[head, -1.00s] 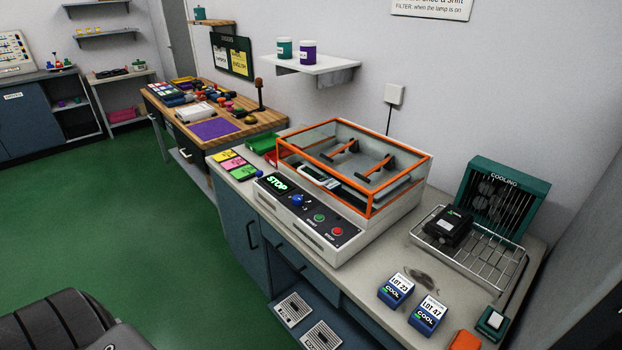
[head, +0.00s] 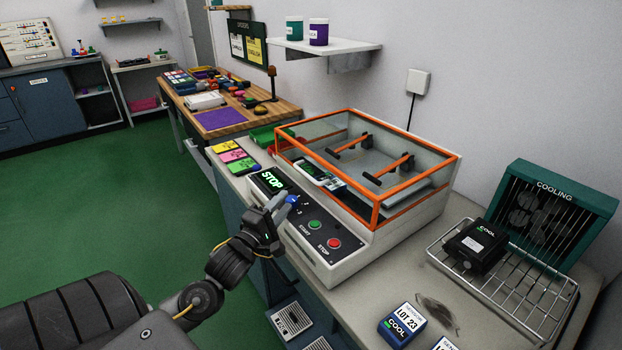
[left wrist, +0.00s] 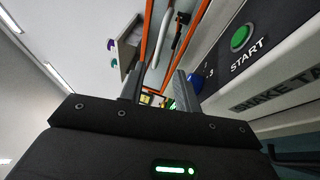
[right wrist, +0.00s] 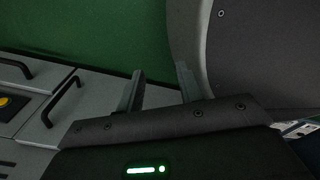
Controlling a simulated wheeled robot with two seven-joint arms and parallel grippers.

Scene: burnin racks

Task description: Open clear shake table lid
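The shake table (head: 352,262) stands on the bench with its clear, orange-edged lid (head: 376,186) down over the platform. Two black-and-orange clamp bars and a small display device show through the lid. Its front panel has a STOP display (head: 271,181), a blue knob (head: 292,199), a green button (head: 314,224) and a red button (head: 334,243). My left gripper (head: 281,203) is at the panel's front-left edge, close to the blue knob; whether it touches is unclear. In the left wrist view its fingers (left wrist: 157,88) are apart with nothing clearly between them. My right gripper (right wrist: 160,90) is open and empty.
A wire cooling rack (head: 510,290) with a black COOL box (head: 474,246) and a teal fan unit (head: 560,212) stand at the right. A blue LOT 23 box (head: 402,325) is at the front. A wall shelf (head: 330,47) hangs behind. Coloured cards (head: 233,157) lie left of the table.

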